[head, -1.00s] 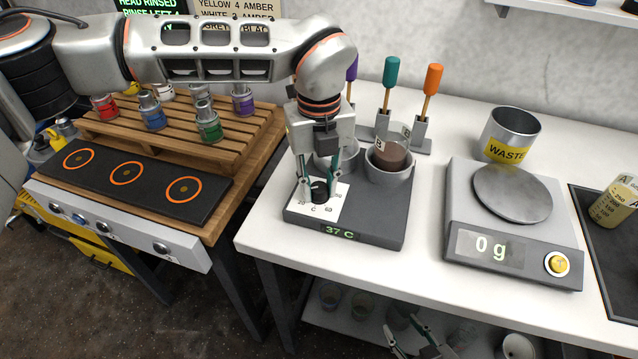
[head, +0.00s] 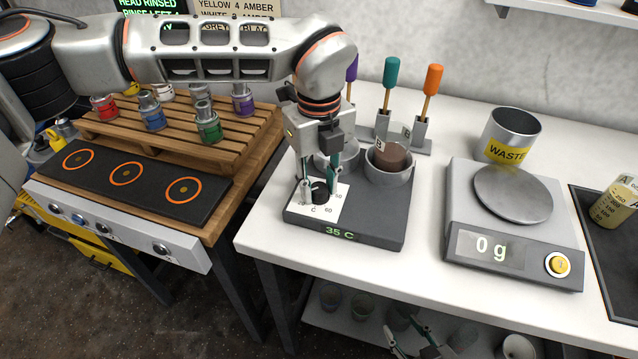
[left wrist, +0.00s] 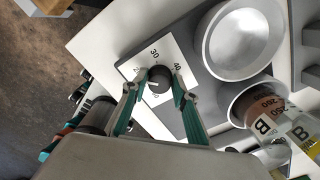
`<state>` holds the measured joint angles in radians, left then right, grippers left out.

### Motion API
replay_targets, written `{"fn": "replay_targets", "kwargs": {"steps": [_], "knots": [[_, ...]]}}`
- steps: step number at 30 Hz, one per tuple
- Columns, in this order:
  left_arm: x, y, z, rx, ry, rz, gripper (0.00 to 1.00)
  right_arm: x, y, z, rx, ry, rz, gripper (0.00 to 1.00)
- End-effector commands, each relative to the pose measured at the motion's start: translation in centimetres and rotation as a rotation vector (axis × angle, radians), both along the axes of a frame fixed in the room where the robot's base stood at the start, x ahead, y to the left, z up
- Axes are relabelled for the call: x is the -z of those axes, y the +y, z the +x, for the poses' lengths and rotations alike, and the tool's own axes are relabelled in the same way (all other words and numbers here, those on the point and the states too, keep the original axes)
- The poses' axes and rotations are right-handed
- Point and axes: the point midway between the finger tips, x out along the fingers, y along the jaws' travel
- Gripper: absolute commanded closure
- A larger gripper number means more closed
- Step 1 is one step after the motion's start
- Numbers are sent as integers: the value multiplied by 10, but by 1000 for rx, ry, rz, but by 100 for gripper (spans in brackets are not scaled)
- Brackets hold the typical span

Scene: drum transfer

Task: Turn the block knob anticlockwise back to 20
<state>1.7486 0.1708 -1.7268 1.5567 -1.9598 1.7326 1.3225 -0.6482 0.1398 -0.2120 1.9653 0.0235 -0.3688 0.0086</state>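The block knob (head: 320,194) is a dark round knob on a white dial plate (head: 326,211) at the front left of the grey heating block (head: 378,229). The block's display (head: 339,233) reads 35 C. My left gripper (head: 319,187) points down with one finger on each side of the knob, shut on it. In the left wrist view the knob (left wrist: 159,78) sits between the fingertips, with dial numbers 30 and 40 visible beyond it. My right gripper (head: 413,341) is open and empty, low at the bottom edge, below the tabletop.
Beaker B (head: 391,157) with brown liquid stands in the block's right well; the other well (left wrist: 243,40) looks empty. Behind are upright tools with coloured handles (head: 391,72). The scale (head: 513,235) reading 0 g and the waste can (head: 510,131) stand to the right.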

Motion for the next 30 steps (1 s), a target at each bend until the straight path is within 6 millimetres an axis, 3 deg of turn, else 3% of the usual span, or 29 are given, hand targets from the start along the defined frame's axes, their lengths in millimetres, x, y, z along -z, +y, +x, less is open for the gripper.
{"fn": "replay_targets", "kwargs": {"steps": [14,30], "knots": [[-6,0,0,2,0,1,59,2,-1,0,-1,2,-4,60],[-102,0,1,1,-3,1,59,1,0,0,0,1,0,60]]}}
